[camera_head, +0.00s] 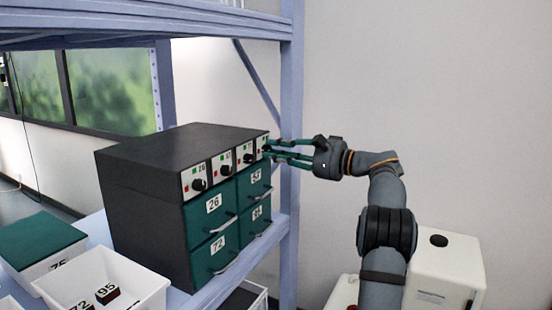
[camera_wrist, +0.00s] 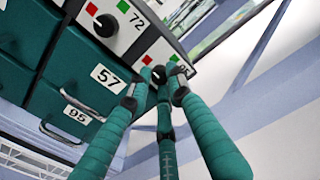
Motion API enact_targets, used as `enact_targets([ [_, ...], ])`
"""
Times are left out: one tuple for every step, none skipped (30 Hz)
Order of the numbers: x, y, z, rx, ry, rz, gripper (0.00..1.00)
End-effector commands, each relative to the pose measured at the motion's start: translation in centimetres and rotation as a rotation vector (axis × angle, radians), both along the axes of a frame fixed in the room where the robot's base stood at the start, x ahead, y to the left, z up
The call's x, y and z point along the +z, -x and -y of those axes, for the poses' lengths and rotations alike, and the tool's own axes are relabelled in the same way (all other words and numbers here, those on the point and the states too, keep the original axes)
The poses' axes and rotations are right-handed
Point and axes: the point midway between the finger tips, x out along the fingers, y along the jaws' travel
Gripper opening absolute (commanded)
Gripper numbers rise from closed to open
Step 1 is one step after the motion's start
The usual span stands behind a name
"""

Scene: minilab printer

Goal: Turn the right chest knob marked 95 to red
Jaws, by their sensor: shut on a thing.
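The dark chest (camera_head: 165,150) stands on a shelf, with a row of knobs above its teal drawers. The knob marked 95 (camera_wrist: 158,73) is the end one, at the right of the row in the head view.
The knob marked 72 (camera_wrist: 106,25) sits beside the held one. Drawer handles (camera_head: 226,262) stick out below. A blue shelf post (camera_head: 291,90) rises close behind my fingers. A white bin (camera_head: 140,279) with labelled blocks and a teal-lidded box (camera_head: 42,238) stand at the left.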

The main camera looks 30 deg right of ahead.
Motion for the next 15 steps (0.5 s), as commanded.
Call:
enact_targets([
  [-0.21,-0.02,-0.02,0.001,0.012,0.006,0.0],
  [-0.19,-0.02,-0.03,0.001,0.017,0.01,0.0],
  [-0.17,-0.02,-0.03,0.001,0.023,0.014,0.0],
  [-0.16,-0.02,-0.02,0.001,0.026,0.017,0.0],
  [-0.15,-0.02,-0.02,0.001,0.029,0.019,0.0],
  [-0.13,-0.02,-0.02,0.001,0.033,0.021,0.0],
  [-0.12,-0.02,-0.02,0.001,0.035,0.023,0.0],
  [-0.11,-0.02,-0.02,0.001,0.037,0.024,0.0],
  [-0.1,-0.02,-0.03,0.001,0.038,0.025,0.0],
  [-0.09,-0.02,-0.03,0.001,0.038,0.025,0.0],
  [-0.08,-0.02,-0.02,0.001,0.039,0.026,0.0],
  [-0.08,-0.02,-0.02,0.001,0.039,0.026,0.0],
  [-0.07,-0.02,-0.02,0.001,0.039,0.026,0.0],
  [-0.07,-0.02,-0.03,0.001,0.039,0.026,0.0],
  [-0.07,-0.02,-0.02,0.001,0.039,0.026,0.0],
])
